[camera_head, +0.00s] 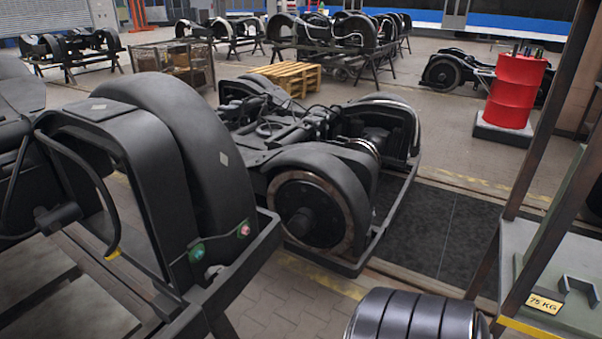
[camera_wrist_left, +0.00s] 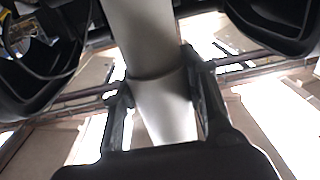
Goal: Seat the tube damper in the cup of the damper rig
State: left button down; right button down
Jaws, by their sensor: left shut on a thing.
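In the left wrist view, my left gripper (camera_wrist_left: 157,78) is shut on the tube damper (camera_wrist_left: 152,42), a pale smooth tube with a step in its width. One dark finger lies on each side of the tube. The tube runs from the top edge down between the fingers, and its lower end is hidden behind the dark gripper body. Neither gripper nor the damper shows in the head view. I cannot make out the damper rig or its cup in either view.
In the head view, a dark bogie frame (camera_head: 185,150) stands close on the left and another bogie (camera_head: 315,205) sits mid-floor. A red drum (camera_head: 515,90) and a wooden pallet (camera_head: 288,77) stand behind. A shelf rack (camera_head: 560,270) is at right. A dark ribbed cylinder (camera_head: 415,318) is at the bottom.

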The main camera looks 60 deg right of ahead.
aim_at(574, 295)
jog(key=k+j+z, duration=0.1)
jog(key=k+j, duration=0.15)
jog(key=k, duration=0.25)
jog(key=k+j+z, duration=0.1)
jog(key=k, duration=0.4)
jog(key=z, duration=3.4)
jog(key=i+j, duration=0.15)
jog(key=i, duration=0.15)
jog(key=i+j, duration=0.1)
jog(key=i, duration=0.2)
